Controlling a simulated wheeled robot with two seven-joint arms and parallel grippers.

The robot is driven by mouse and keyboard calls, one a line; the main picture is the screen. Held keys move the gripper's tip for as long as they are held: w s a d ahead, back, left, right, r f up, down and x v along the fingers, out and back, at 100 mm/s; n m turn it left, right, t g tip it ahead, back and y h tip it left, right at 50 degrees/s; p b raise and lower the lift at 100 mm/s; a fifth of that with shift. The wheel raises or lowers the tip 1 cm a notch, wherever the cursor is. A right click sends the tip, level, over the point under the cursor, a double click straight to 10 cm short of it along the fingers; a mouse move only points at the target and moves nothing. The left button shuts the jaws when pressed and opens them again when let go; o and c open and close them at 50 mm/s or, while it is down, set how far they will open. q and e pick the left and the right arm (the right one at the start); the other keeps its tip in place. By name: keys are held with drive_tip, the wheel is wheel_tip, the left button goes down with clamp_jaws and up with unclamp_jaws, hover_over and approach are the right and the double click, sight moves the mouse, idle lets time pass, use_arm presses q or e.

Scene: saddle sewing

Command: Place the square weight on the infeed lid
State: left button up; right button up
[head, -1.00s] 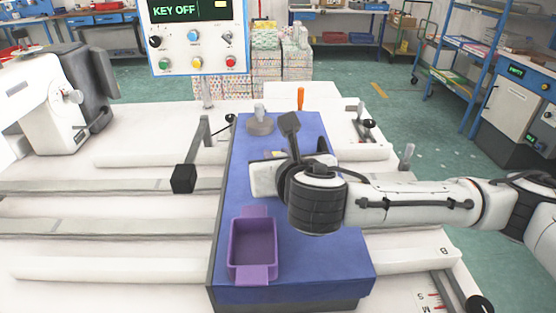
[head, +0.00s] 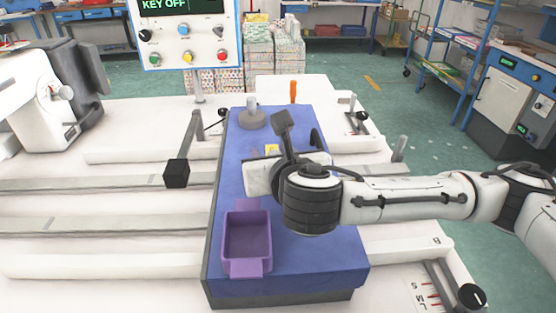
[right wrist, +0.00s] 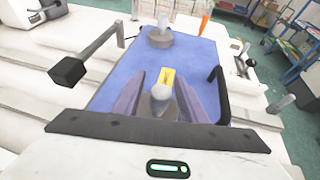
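The infeed lid (head: 315,255) is the long blue-topped block in the middle of the table. My right gripper (right wrist: 160,97) is over its middle. In the right wrist view, a grey piece with a pale ball knob, the square weight (right wrist: 160,91), sits between the two fingers, which flank its body closely. In the head view my right gripper and wrist hide this weight. The gap between its underside and the lid cannot be made out. A yellow mark (right wrist: 167,75) lies on the lid just beyond it. My left gripper is not in view.
A round knobbed weight (head: 252,118) stands at the lid's far end, near an orange handle (head: 293,91). A purple tray (head: 247,242) sits on the lid's near left. A black handle (right wrist: 220,97) rises on the right side. A black block on an arm (head: 176,173) stands to the left.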

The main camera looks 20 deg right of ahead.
drive_tip(key=v, duration=1)
drive_tip(key=shift+a, duration=0.1)
drive_tip(key=shift+s+r, duration=0.25)
drive_tip(key=shift+s, duration=0.2)
